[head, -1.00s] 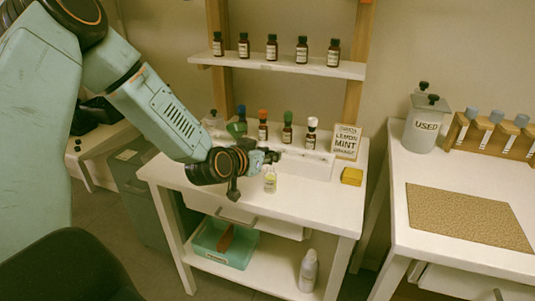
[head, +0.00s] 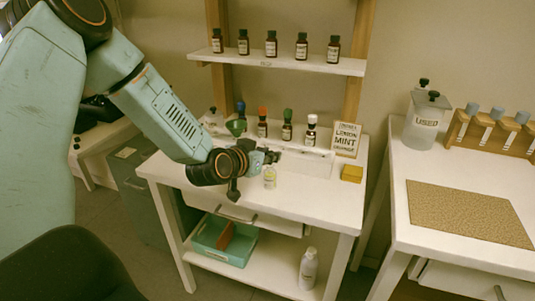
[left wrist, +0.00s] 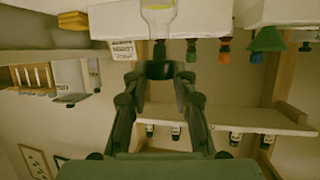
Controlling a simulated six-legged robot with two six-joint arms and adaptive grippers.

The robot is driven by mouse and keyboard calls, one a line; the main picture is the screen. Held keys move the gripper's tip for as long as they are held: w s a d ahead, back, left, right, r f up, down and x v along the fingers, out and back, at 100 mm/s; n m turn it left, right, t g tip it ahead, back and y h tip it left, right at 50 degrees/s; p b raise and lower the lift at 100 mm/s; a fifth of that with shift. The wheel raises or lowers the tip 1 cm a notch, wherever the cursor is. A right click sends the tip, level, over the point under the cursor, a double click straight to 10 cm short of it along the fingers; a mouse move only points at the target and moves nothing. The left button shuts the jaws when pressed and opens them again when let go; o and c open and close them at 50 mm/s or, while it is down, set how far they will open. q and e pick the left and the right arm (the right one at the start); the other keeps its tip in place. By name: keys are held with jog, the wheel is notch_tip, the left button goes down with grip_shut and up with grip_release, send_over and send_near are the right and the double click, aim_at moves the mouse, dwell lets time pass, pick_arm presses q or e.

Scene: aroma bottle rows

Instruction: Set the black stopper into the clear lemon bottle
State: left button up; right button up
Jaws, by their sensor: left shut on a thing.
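The clear lemon bottle (head: 270,178), with pale yellow liquid, stands upright near the front of the white table, just below my left gripper (head: 272,157). In the left wrist view, which is upside down, the bottle (left wrist: 159,14) shows at the top, its neck pointing toward my fingertips (left wrist: 160,70). My left gripper is shut on the black stopper (left wrist: 160,49), which lines up with the bottle's mouth. I cannot tell whether the stopper is inside the neck or just above it. My right gripper is not in view.
Behind stand several brown bottles with coloured caps (head: 287,132), a green funnel (head: 236,127) and a lemon-mint-orange sign (head: 346,139). A yellow sponge (head: 352,173) lies right. Brown bottles line the shelf (head: 285,64). The table front right of the bottle is clear.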

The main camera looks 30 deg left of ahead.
pick_arm(q)
jog(key=shift+f+b, duration=0.6)
jog(key=shift+f, duration=0.3)
jog(key=o, duration=1.1)
jog(key=shift+r, duration=0.15)
notch_tip(320, 180, up, 10)
jog(key=shift+f, duration=0.1)
